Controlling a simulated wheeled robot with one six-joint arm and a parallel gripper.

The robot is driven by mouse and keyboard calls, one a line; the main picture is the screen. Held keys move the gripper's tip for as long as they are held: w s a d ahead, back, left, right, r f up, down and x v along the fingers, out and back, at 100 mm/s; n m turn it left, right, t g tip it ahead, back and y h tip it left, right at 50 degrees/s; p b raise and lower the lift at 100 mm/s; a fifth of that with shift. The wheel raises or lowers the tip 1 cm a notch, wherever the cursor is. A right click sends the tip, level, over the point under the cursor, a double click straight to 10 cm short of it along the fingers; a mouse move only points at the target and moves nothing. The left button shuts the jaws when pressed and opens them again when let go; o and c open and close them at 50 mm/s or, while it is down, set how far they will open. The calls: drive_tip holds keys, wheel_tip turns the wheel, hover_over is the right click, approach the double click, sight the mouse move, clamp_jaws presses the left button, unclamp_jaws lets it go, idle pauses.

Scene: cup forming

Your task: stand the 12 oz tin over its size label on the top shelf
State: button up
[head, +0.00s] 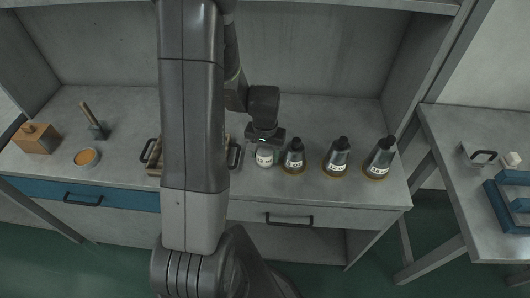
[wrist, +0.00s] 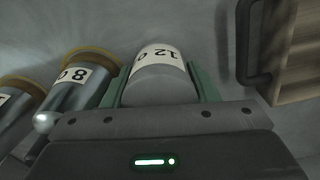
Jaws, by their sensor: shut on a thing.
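The 12 oz tin (head: 264,158) stands on the grey bench top, its white label facing the front. In the wrist view the tin (wrist: 160,85) sits between the two green fingers of my gripper (wrist: 162,78), and its label reads "12 O". My gripper (head: 265,143) is shut on the tin from above and behind. The tin appears to be on or very close to the bench; I cannot tell if it touches. A shelf edge (head: 370,4) shows at the top of the head view; no size labels on it are visible.
Three dark cones with brass bases stand right of the tin; the nearest (head: 294,157) is close beside it and reads "8 O" in the wrist view (wrist: 78,80). A wooden tray with a black handle (head: 234,155) is close on the left. A dish (head: 87,157) stands further left.

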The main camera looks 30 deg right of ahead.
drive_tip(key=shift+f, duration=0.2)
drive_tip(key=shift+f, duration=0.15)
drive_tip(key=o, duration=0.7)
drive_tip(key=shift+o, duration=0.2)
